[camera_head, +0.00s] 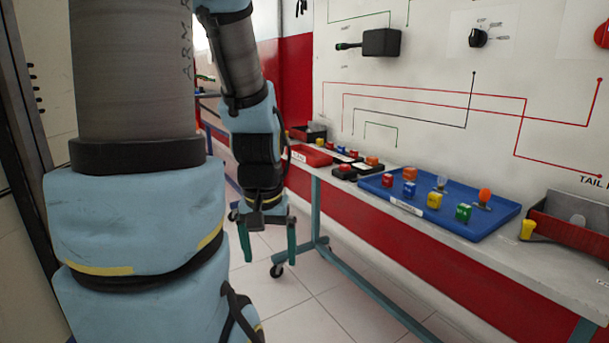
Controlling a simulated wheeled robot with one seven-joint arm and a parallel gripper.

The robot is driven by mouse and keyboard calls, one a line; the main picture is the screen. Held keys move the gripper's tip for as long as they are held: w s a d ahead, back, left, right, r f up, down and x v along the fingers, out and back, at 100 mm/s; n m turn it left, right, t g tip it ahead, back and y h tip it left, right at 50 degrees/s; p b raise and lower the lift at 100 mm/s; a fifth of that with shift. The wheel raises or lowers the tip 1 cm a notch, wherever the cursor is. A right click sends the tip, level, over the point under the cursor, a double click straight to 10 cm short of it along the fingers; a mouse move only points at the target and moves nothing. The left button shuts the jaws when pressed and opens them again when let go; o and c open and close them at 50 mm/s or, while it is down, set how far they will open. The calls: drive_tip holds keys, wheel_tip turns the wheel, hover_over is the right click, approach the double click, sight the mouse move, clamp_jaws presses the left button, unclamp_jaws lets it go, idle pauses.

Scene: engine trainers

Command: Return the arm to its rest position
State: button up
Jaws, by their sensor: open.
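My arm fills the left and middle of the head view, with light blue covers and dark grey links. My gripper (267,243) hangs below the wrist and points down at the floor, beside the front edge of the workbench (455,238). Its two green fingers are spread apart, with only floor visible between them. It is open and empty, and it touches nothing that I can see.
A blue tray (382,187) with several coloured blocks and bulbs lies on the bench. A red bin (570,232) stands at the right, with a red tray (309,155) farther back. The wall panel (440,70) has wiring lines. Tiled floor (345,300) in front is clear.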

wheel_tip(320, 180, up, 23)
drive_tip(key=p, duration=2.1)
